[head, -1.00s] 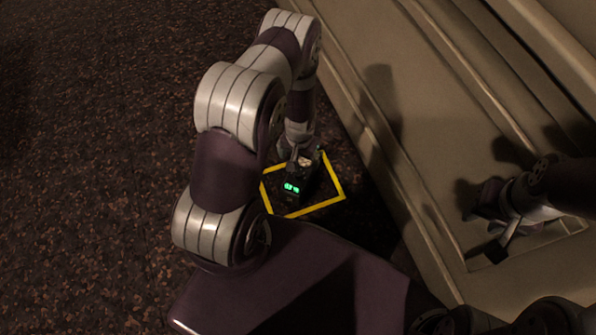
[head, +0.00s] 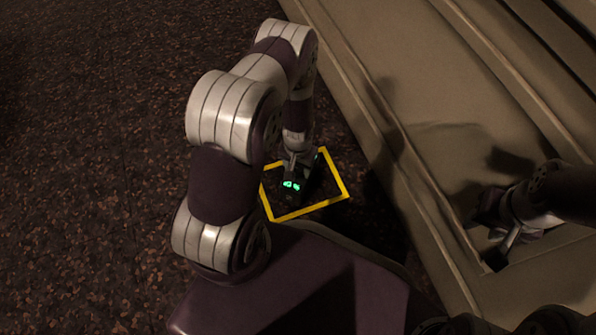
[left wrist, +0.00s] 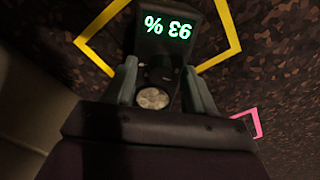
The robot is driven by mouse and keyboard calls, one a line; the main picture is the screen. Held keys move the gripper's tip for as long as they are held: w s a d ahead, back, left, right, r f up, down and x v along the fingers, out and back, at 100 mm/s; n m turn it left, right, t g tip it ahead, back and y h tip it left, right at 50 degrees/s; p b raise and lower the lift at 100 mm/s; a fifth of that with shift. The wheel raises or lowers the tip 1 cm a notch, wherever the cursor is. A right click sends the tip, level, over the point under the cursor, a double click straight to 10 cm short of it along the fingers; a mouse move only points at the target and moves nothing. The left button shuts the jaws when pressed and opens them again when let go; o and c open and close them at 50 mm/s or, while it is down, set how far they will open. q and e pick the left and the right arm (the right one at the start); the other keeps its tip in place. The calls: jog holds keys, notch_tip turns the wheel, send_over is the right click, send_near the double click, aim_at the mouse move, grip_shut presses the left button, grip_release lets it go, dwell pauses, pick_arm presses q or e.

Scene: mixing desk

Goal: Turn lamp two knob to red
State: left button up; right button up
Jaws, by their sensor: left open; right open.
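A dark box with a green display (head: 291,185) stands inside a yellow square outline on the floor. In the left wrist view, its display (left wrist: 168,27) reads 93 %, upside down. A dark round knob (left wrist: 158,73) and a pale round disc (left wrist: 152,98) lie below the display there. My left gripper (head: 298,163) is over the box; in the wrist view its open fingers (left wrist: 160,85) are on either side of the knob and disc. Contact cannot be told. My right gripper (head: 492,228) is open at the far right, over the beige panel. No lamp colour marking can be made out.
The yellow outline (head: 333,203) surrounds the box. A beige stepped panel (head: 440,140) rises on the right, with a shallow recess under my right gripper. A pink outline (left wrist: 258,122) shows in the left wrist view. The speckled brown floor (head: 90,150) at left is clear.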

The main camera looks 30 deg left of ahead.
pick_arm(q)
jog(key=shift+f, duration=0.15)
grip_shut()
jog(key=m+p, duration=0.3)
jog(key=shift+r, duration=0.2)
jog(key=shift+f+m+p, duration=0.15)
jog(key=shift+m+p, duration=1.3)
jog(key=shift+m, duration=0.85)
grip_release()
